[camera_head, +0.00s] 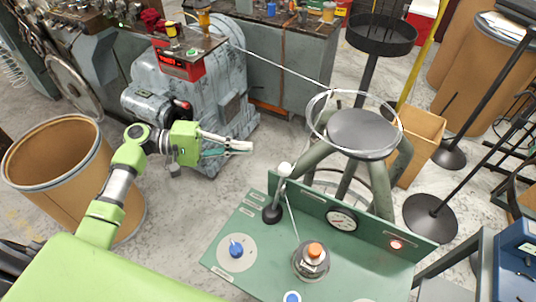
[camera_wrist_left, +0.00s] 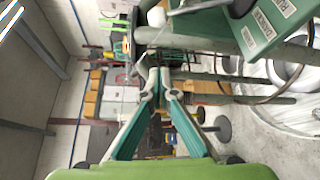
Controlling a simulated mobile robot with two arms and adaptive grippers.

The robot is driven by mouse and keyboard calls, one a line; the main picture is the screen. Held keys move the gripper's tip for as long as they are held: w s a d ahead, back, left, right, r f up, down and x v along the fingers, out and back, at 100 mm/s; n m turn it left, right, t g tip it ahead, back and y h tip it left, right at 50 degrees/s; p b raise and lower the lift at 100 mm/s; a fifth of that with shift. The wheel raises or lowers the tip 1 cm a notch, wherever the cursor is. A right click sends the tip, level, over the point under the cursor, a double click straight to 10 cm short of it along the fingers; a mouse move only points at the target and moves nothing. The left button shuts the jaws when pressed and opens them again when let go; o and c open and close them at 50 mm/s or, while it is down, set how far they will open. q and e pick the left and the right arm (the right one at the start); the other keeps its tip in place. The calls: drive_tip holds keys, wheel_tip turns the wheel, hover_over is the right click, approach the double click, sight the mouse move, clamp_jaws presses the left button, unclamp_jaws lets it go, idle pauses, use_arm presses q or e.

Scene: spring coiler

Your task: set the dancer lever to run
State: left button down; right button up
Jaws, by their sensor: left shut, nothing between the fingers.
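The dancer lever has a white ball knob (camera_head: 284,169) on a dark stem and a round black base (camera_head: 271,214). It stands at the left end of the green control panel (camera_head: 237,208), tilted slightly right in the head view. My left gripper (camera_head: 249,147) is shut and empty, up and left of the knob and apart from it. In the left wrist view the shut fingertips (camera_wrist_left: 160,73) are at the middle, with a pale rounded knob (camera_wrist_left: 156,17) above them. Labels including DANCER and RUN show on the panel's edge there. My right gripper is not in view.
The panel carries a blue knob (camera_head: 236,250), an orange-topped knob (camera_head: 315,250), a gauge (camera_head: 342,219) and a red lamp (camera_head: 396,244). A round stool-like stand with a wire ring (camera_head: 358,132) is behind it. A grey motor housing (camera_head: 195,85) and brown drum (camera_head: 60,160) stand left.

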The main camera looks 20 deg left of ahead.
sight(280, 185)
use_arm(q)
drive_tip(key=d+p, duration=0.5)
drive_tip(key=d, duration=0.4)
drive_tip(key=shift+d+f+p, duration=0.1)
drive_tip(key=shift+p, duration=0.25)
drive_tip(key=shift+s, duration=0.4)
drive_tip(key=shift+s, duration=0.1)
